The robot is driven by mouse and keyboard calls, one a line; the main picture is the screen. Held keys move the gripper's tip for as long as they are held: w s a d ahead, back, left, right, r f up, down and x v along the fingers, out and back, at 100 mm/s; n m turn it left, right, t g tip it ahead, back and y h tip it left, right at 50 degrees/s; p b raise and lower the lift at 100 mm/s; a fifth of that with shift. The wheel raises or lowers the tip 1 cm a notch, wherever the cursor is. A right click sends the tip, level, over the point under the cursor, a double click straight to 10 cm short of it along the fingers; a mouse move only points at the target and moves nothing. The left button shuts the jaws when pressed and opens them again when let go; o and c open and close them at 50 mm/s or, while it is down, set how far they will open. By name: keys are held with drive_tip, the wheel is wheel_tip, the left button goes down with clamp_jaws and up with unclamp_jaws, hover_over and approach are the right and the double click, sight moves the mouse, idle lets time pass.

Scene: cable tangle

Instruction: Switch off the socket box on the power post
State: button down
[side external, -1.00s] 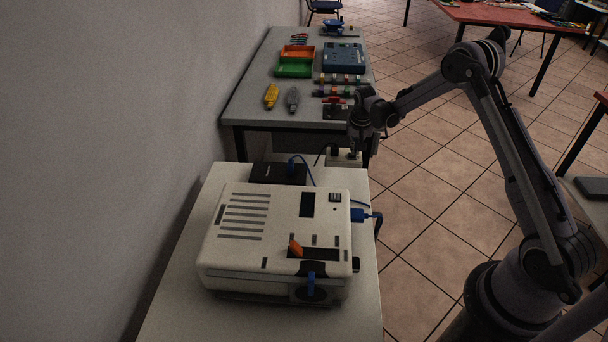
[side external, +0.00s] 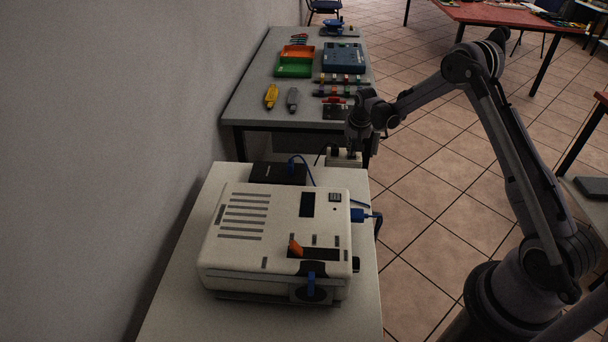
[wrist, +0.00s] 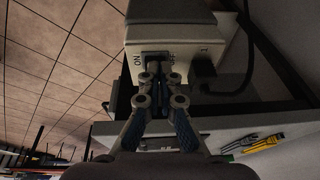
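The white socket box (side external: 345,161) sits behind the far end of the near table in the side view, partly hidden by my gripper (side external: 354,151). In the wrist view, the socket box (wrist: 178,38) fills the upper middle. Its face has a dark switch recess (wrist: 157,58) with "ON" lettering at its left and more lettering at its right, partly covered. My gripper (wrist: 161,78) has its fingertips close together right at this recess. It looks shut, with nothing clearly held. Whether the tips touch the switch, and the switch's position, cannot be told.
A dark cable (wrist: 205,75) runs beside the box. A white appliance (side external: 275,235) and a black box (side external: 278,173) with a blue cable stand on the near table. The far table (side external: 250,108) holds trays and tools. Open tiled floor lies to the right.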

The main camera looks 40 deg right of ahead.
drive_tip(key=shift+w+a+r, duration=0.1)
idle(0.3)
drive_tip(key=d+v, duration=0.2)
drive_tip(key=v, duration=1.1)
drive_tip(key=shift+a+r, duration=0.3)
drive_tip(key=shift+r, duration=0.15)
